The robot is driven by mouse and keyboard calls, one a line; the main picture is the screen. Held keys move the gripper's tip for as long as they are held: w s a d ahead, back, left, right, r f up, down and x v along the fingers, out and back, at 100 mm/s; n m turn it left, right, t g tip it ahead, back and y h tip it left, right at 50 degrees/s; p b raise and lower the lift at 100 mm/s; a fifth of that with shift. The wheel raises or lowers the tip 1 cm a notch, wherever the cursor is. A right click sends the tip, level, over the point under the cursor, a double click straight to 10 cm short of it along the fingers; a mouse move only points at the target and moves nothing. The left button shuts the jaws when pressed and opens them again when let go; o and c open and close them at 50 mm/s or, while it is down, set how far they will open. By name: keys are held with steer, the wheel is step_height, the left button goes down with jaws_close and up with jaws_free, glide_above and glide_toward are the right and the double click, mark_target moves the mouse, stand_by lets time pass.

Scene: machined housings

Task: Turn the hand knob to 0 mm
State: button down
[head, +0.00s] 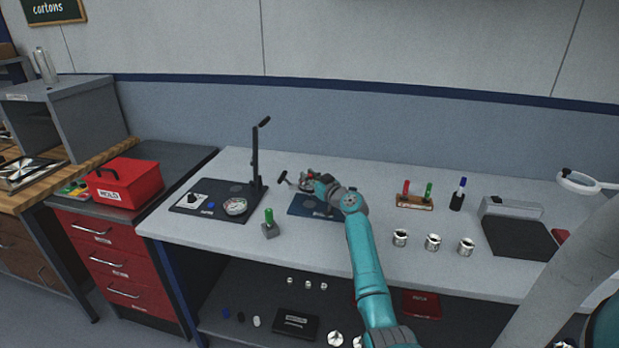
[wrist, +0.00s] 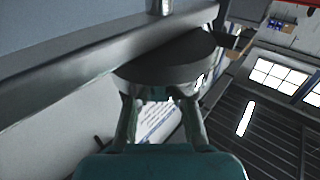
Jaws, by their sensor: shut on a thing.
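The hand knob (wrist: 168,68) is a dark grey disc with a thick rim, large in the wrist view. The fingers of my gripper (wrist: 160,98) are closed on its near side. A grey metal bar (wrist: 80,72) runs past behind the knob. In the head view my gripper (head: 316,184) is over a dark blue plate (head: 303,206) on the bench and hides most of the device there. A small dark handle (head: 283,177) sticks out to its left. I cannot read any scale or millimetre value.
Several metal housings (head: 433,242) and a red-and-green tool rack (head: 415,200) are right.

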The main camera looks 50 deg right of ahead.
steer(key=shift+d+y, duration=0.1)
steer(key=shift+y, duration=0.2)
steer(key=shift+n+t+y, duration=0.3)
steer(key=shift+n+y, duration=0.5)
steer(key=shift+y, duration=0.3)
steer(key=shift+n+y, duration=1.4)
steer(key=shift+y, duration=0.8)
steer(key=c, duration=1)
jaws_free()
steer(key=s, duration=1.2)
steer(key=shift+d, duration=0.45)
